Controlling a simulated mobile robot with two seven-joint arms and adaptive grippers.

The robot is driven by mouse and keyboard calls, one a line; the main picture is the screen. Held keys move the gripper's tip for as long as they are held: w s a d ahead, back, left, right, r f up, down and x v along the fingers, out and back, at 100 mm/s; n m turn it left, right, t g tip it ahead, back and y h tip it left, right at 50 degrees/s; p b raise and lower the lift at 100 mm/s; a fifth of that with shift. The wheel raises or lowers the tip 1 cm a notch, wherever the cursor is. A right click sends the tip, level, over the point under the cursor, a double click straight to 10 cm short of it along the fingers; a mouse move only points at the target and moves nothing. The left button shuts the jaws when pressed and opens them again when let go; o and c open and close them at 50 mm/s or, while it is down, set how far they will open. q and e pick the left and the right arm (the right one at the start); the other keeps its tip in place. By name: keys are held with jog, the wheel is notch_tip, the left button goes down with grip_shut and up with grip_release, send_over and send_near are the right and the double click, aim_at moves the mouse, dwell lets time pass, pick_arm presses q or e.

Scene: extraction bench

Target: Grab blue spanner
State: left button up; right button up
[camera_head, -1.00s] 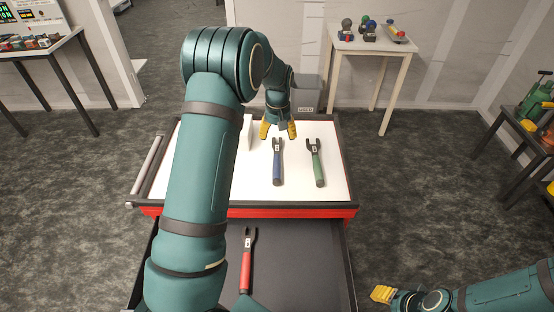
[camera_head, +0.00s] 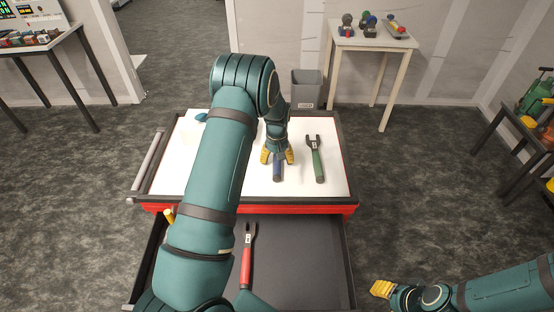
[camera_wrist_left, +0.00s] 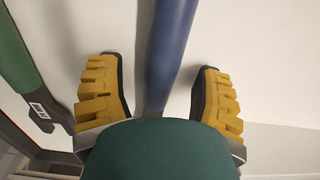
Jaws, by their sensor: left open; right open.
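The blue spanner (camera_head: 278,172) lies on the white top of the red cart, and its upper part is hidden behind my left gripper in the head view. My left gripper (camera_head: 277,158) is open above it, with one yellow finger on each side. In the left wrist view the blue handle (camera_wrist_left: 168,50) runs between the two open fingers (camera_wrist_left: 160,95), with a gap on both sides. My right gripper (camera_head: 382,289) is at the lower right, away from the cart, and appears open and empty.
A green spanner (camera_head: 317,160) lies right of the blue one and shows in the left wrist view (camera_wrist_left: 20,70). A red spanner (camera_head: 246,262) lies in the open drawer (camera_head: 300,255). A grey bin (camera_head: 306,88) stands behind the cart.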

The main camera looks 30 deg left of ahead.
pick_arm(q)
jog(key=shift+f, duration=0.1)
grip_shut()
dwell(0.4)
